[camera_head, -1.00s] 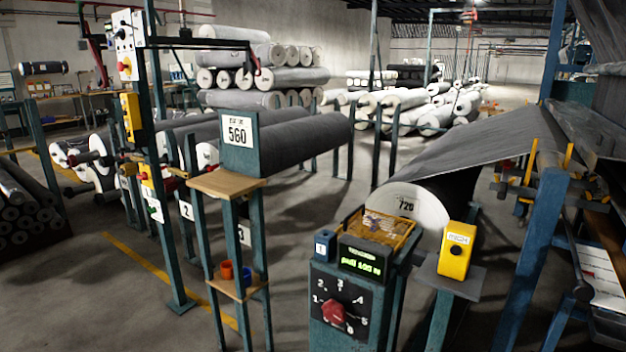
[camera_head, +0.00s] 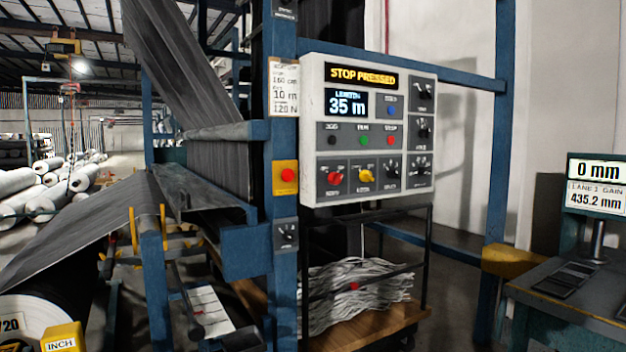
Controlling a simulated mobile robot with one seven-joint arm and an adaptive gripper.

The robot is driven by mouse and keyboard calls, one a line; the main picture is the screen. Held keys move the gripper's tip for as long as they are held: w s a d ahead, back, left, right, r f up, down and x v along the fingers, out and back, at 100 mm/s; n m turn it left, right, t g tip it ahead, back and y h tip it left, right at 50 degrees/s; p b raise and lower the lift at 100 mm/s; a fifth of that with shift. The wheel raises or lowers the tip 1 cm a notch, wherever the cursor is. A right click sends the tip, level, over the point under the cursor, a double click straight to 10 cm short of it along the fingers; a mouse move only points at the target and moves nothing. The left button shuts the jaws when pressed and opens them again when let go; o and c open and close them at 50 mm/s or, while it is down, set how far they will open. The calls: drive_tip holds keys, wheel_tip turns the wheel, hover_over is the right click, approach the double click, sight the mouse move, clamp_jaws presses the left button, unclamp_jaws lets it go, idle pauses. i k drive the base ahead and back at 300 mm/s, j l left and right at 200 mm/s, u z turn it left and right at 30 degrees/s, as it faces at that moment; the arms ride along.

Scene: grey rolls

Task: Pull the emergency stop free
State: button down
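The emergency stop (camera_head: 287,175) is a red round button on a yellow box, fixed to a blue post left of the control panel. It is too small to tell if it is pushed in. The grey control panel (camera_head: 367,135) has a lit sign (camera_head: 360,77) reading "STOP PRESSED". Its display (camera_head: 347,104) reads "LENGTH 35 m". Below are small buttons, a red knob (camera_head: 334,178) and a yellow knob (camera_head: 366,176). My gripper is not in view.
A dark knob plate (camera_head: 286,234) sits under the yellow box. A cart (camera_head: 372,337) with crumpled material stands below the panel. A bench (camera_head: 575,297) with a keyboard and readouts is at the right. A yellow "INCH" box (camera_head: 62,338) is at lower left.

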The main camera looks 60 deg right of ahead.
sight(288, 175)
drive_tip(key=z, duration=1.55)
